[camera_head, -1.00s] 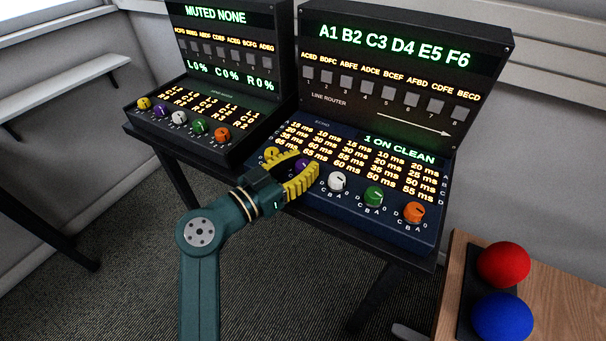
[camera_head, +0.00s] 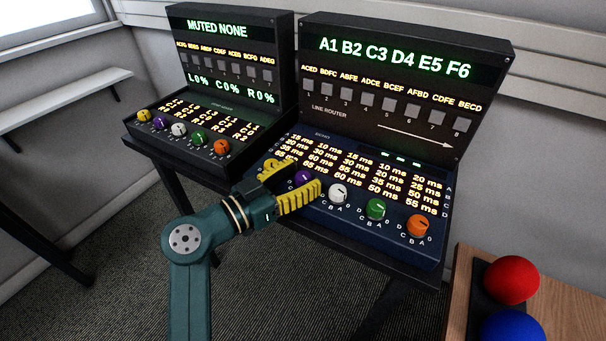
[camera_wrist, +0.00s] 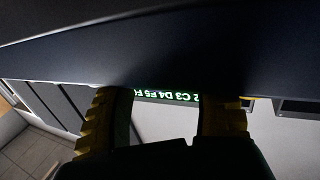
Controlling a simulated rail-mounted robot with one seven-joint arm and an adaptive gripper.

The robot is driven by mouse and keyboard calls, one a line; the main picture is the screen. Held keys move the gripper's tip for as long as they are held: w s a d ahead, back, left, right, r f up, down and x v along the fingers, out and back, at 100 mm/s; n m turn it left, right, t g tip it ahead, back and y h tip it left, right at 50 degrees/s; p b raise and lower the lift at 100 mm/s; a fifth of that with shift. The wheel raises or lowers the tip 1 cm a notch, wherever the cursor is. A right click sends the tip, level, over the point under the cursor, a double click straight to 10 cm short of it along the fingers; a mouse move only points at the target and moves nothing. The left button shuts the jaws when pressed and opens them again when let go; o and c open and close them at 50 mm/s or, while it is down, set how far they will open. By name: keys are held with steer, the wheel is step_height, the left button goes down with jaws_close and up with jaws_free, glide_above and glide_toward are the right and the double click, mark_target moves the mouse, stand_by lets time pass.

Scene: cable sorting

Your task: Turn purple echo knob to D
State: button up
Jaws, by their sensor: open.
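The purple echo knob (camera_head: 303,177) is on the sloped blue echo panel (camera_head: 345,218) of the right console, left of the white knob (camera_head: 338,193). My gripper (camera_head: 292,180) has yellow ridged fingers. It is open, with the fingers apart on either side of the purple knob in the head view; I cannot tell whether they touch it. The knob's pointer is too small to read. In the wrist view, my fingers (camera_wrist: 163,125) are spread with a dark panel edge across the top, and the knob is not visible.
Green (camera_head: 376,209) and orange (camera_head: 417,225) knobs sit further right on the echo panel. A yellow knob is mostly hidden by my fingers. The left console (camera_head: 205,130) has its own knobs. Red (camera_head: 511,280) and blue (camera_head: 513,327) domes are at the lower right.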

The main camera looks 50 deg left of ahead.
steer(key=s+a, duration=0.1)
steer(key=s, duration=1)
steer(key=shift+s, duration=0.25)
